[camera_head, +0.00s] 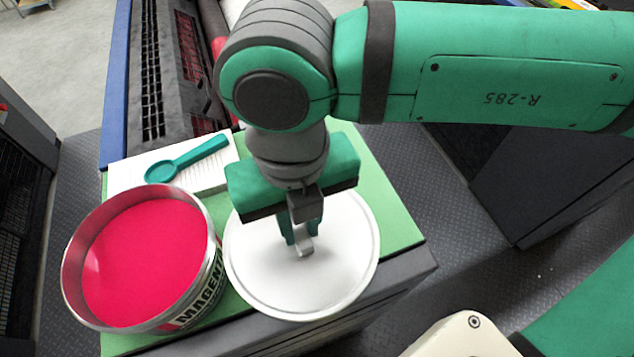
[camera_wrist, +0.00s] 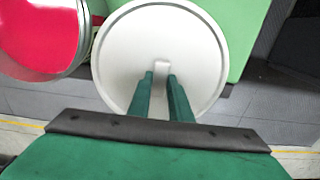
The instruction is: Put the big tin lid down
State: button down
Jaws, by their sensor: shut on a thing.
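The big tin lid (camera_head: 340,262) is a round white disc with a raised rim and a small tab handle in its middle. My gripper (camera_head: 303,243) points down and is shut on that handle. In the wrist view my gripper's two green fingers (camera_wrist: 163,80) meet the handle at the middle of the lid (camera_wrist: 128,50). The lid is level, over the right part of the green top; I cannot tell whether it touches the surface. The big open tin (camera_head: 145,262), labelled MAGENTA and full of magenta ink, stands just left of the lid.
A teal spoon-like tool (camera_head: 187,158) lies on a white pad (camera_head: 125,178) behind the tin. The green top (camera_head: 392,210) shows bare to the right of the lid, and its front edge is close. A dark machine (camera_head: 170,70) stands behind.

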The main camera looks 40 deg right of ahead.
jog(key=shift+w+d, duration=0.15)
jog(key=shift+w, duration=0.15)
jog(key=w+d+f, duration=0.1)
jog(key=d, duration=0.1)
jog(key=w+d+f, duration=0.1)
jog(key=w+d, duration=0.1)
jog(key=w+d+f, duration=0.1)
jog(key=d, duration=0.1)
jog(key=shift+w+d+f, duration=0.2)
jog(key=shift+d+f, duration=0.15)
jog(key=shift+d, duration=0.05)
jog(key=d+f, duration=0.1)
jog(key=w+d+f, duration=0.1)
jog(key=f, duration=0.1)
jog(key=w+d+f, duration=0.1)
jog(key=shift+d+f, duration=0.3)
jog(key=shift+d, duration=0.05)
jog(key=shift+w+d+f, duration=0.25)
jog(key=shift+d+f, duration=0.2)
jog(key=shift+f, duration=0.1)
jog(key=shift+w+d+f, duration=0.1)
jog(key=shift+d+f, duration=0.1)
jog(key=shift+f, duration=1.6)
jog(key=shift+f, duration=0.1)
jog(key=c, duration=1.6)
grip_release()
